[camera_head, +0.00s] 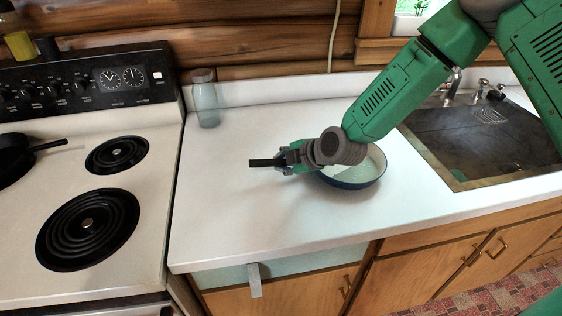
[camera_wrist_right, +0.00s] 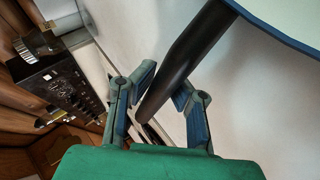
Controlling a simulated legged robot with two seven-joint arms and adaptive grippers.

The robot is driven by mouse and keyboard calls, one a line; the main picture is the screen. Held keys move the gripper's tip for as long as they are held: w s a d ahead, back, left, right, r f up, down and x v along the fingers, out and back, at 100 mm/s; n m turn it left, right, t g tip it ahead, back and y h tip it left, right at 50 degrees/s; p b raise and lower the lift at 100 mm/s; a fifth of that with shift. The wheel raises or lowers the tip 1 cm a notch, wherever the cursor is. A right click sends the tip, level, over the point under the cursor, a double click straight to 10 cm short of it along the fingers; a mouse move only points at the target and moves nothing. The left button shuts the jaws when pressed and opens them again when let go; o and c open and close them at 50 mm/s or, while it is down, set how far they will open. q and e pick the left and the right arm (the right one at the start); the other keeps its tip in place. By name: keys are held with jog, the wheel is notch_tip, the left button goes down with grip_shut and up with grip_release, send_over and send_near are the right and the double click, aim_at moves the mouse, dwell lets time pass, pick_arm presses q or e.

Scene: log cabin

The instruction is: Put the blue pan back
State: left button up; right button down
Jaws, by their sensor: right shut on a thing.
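The blue pan (camera_head: 368,178) has a pale inside and a dark handle (camera_head: 262,162) pointing left. It is at the white counter, left of the sink, partly covered by my right arm. I cannot tell whether its base touches the counter. My right gripper (camera_head: 284,160) is shut on the handle, whose end sticks out beyond the fingers. In the right wrist view the fingers (camera_wrist_right: 165,88) sit on both sides of the dark handle (camera_wrist_right: 195,50), and the pan's blue rim (camera_wrist_right: 275,35) shows at the top right. My left gripper is not in view.
The stove (camera_head: 150,190) stands left, with two bare coil burners and a black pan (camera_head: 15,160) at its left edge. A glass jar (camera_head: 206,100) stands at the counter's back. The sink (camera_head: 480,140) is at right. The counter's left front (camera_head: 230,220) is clear.

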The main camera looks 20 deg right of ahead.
jog(key=c, duration=1.6)
grip_release()
jog(key=shift+d, duration=0.1)
jog(key=v, duration=1.2)
